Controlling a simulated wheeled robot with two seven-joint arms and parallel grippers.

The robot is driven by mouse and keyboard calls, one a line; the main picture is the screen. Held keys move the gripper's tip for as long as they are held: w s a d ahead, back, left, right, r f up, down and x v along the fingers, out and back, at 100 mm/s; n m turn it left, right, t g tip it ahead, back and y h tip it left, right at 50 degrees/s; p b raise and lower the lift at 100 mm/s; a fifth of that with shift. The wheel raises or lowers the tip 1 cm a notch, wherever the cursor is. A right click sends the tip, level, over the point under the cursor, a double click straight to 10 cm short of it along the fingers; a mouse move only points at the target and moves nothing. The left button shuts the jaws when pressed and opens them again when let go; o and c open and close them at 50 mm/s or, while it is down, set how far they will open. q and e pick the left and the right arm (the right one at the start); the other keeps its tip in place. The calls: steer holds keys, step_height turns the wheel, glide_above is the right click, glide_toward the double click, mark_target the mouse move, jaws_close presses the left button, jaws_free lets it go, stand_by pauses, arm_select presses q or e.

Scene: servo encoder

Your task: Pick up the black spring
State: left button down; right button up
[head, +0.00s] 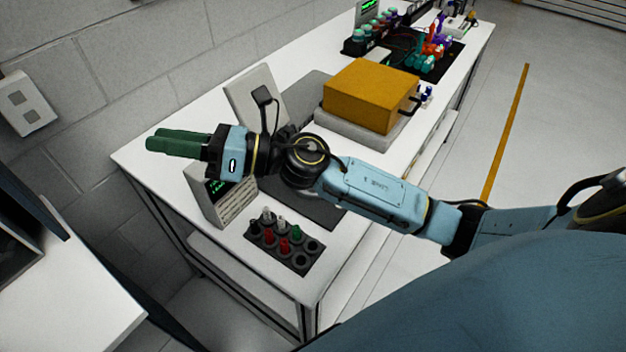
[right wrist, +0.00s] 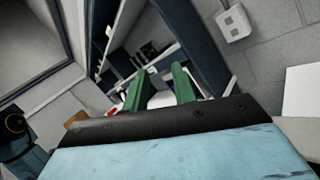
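A black rack (head: 276,252) near the table's front end holds several small pieces: white, green and red ones stand out. A dark piece (head: 254,227) at its left end may be the black spring, but it is too small and dark against the rack to be sure. My right gripper (head: 150,140) has green fingers. It is over the left edge of the table, above and to the left of the rack, and points left. In the right wrist view its fingers (right wrist: 150,80) are apart with nothing between them. My left gripper is not in view.
A device with a green-trace screen (head: 222,200) stands below my right wrist, beside the rack. An orange box (head: 370,95) sits behind my right forearm. Coloured parts (head: 432,50) crowd the far end. A grey wall (head: 150,60) runs along the left.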

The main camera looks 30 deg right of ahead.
step_height(320, 180, down, 8)
steer(key=d+f+n+g+h, duration=0.15)
steer(key=n+g+h, duration=0.35)
steer(key=n+g, duration=0.6)
steer(key=w+d+f+n+h, duration=0.15)
steer(key=d+n+h, duration=0.25)
steer(key=d+h, duration=0.55)
steer(key=w+d+f+n+h, duration=0.1)
steer(key=w+d+n+h, duration=0.2)
steer(key=d, duration=1.1)
steer(key=shift+n+h, duration=0.3)
steer(key=shift+h, duration=0.15)
steer(key=f, duration=0.4)
steer(key=s+f, duration=0.1)
steer(key=f, duration=0.2)
steer(key=shift+s+d+p, duration=0.1)
steer(key=shift+d+p, duration=0.15)
steer(key=shift+p, duration=0.15)
steer(key=shift+s+a+f+p, duration=0.15)
steer(key=shift+f+p, duration=0.15)
steer(key=shift+f, duration=1.2)
steer(key=shift+s+a+f+p, duration=0.15)
steer(key=shift+f+p, duration=0.15)
steer(key=shift+f, duration=1.15)
steer(key=shift+d, duration=0.1)
jaws_close()
